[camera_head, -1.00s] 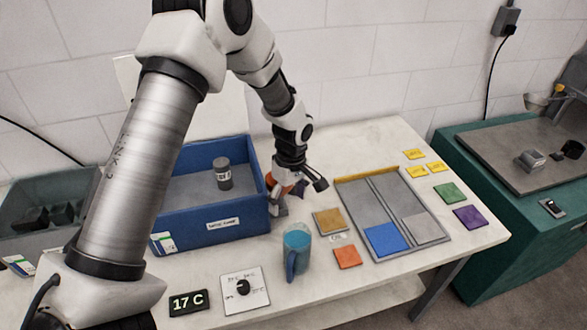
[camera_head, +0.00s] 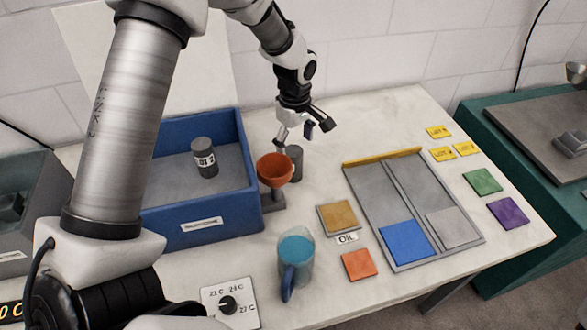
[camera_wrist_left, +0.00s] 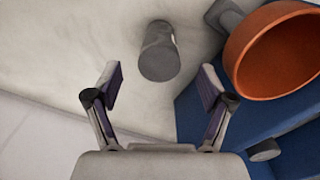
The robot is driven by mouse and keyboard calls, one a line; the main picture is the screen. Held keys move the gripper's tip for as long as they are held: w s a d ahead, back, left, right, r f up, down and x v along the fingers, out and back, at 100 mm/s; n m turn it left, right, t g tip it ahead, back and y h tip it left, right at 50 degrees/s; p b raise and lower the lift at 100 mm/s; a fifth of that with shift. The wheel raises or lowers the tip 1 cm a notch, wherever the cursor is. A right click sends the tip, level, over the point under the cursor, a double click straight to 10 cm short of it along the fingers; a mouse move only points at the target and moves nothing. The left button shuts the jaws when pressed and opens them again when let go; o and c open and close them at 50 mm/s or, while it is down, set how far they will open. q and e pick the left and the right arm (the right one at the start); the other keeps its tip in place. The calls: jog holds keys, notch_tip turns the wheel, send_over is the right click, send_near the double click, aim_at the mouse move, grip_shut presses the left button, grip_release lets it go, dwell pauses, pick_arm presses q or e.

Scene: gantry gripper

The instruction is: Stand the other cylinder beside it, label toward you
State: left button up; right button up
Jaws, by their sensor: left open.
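A dark grey cylinder (camera_head: 205,158) with a white "LOT 2" label stands upright in the blue bin (camera_head: 200,226), label facing me. Another grey cylinder (camera_head: 295,163) stands on the table just behind the orange funnel (camera_head: 275,171), which partly hides it; no label shows on it. My left gripper (camera_head: 303,132) is open and empty above and behind that cylinder. In the left wrist view the cylinder (camera_wrist_left: 158,55) lies beyond and between the parted fingertips (camera_wrist_left: 161,85), not touched, with the funnel (camera_wrist_left: 238,55) to the right. My right gripper is not in view.
A blue-filled mug (camera_head: 296,252), a tan tile (camera_head: 338,217) and an orange tile (camera_head: 359,264) sit in front. A divided grey tray (camera_head: 462,250) lies to the right. A dial panel (camera_head: 230,303) is at the front. The table behind the tray is clear.

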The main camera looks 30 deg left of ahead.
aim_at(294, 164)
pick_arm(q)
jog(key=f, duration=0.3)
jog(key=f+p, duration=0.1)
jog(key=f, duration=0.4)
jog(key=shift+w+a+f+p, duration=0.1)
jog(key=shift+a+f+p, duration=0.15)
jog(key=shift+f+p, duration=0.05)
jog(key=shift+r, duration=0.1)
grip_shut()
